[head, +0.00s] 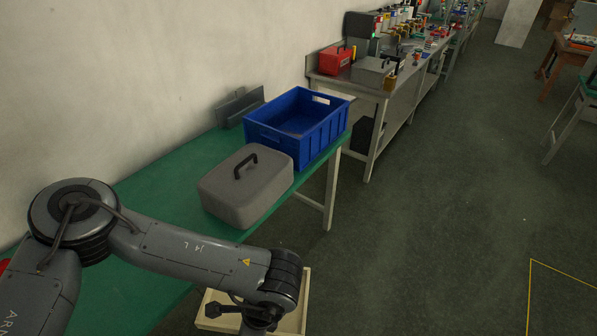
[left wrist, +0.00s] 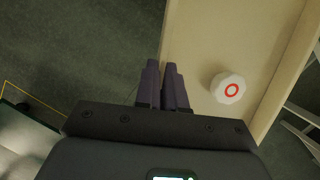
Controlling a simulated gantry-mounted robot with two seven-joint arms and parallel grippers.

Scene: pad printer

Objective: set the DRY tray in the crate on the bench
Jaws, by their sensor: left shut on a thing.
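A pale cream tray (head: 303,300) shows at the bottom of the head view, below my left wrist and past the green bench's front edge. It also fills the right of the left wrist view (left wrist: 190,35). A white round piece with a red ring (left wrist: 228,88) lies in it. No DRY label is readable. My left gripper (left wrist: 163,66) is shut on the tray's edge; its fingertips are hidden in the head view. The open blue crate (head: 297,127) stands on the far end of the green bench (head: 165,185) and looks empty. My right gripper is out of view.
A grey case with a black handle (head: 245,188) stands on the bench in front of the crate. A grey bracket-like object (head: 239,105) is behind, by the wall. A metal workbench (head: 385,90) with a red box (head: 336,60) lies beyond.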

